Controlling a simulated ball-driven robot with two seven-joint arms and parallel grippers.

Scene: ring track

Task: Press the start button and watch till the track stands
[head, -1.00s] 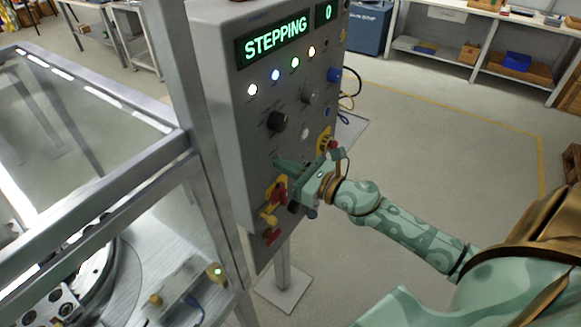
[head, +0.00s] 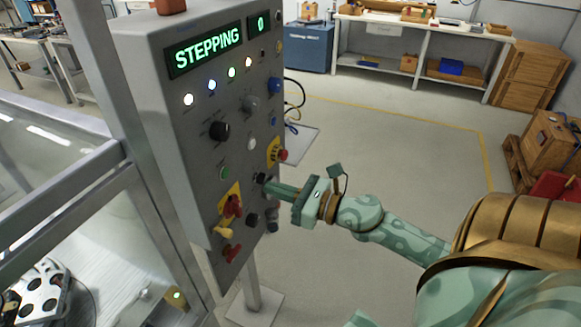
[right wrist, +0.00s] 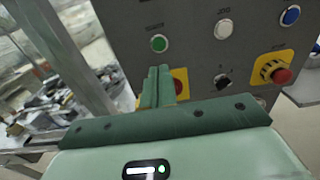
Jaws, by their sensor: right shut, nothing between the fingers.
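The grey control cabinet (head: 165,110) carries a lit green display (head: 205,50) reading STEPPING, with a smaller one (head: 259,22) reading 0. The green button (head: 223,172) is on the cabinet's lower front; in the right wrist view, the green button (right wrist: 159,43) lies just beyond my fingertips, uncovered. My right gripper (head: 266,184) is shut and empty, to the right of the button and apart from it. The ring track (head: 45,290) shows only in part, behind the clear guard at lower left; whether it moves cannot be told. My left gripper is not in view.
A red emergency stop (head: 282,155) on yellow sits right of the green button. A red and yellow switch (head: 232,205) is below it. Dark knobs (head: 219,130) and several lit lamps are above. A metal frame (head: 125,130) stands left.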

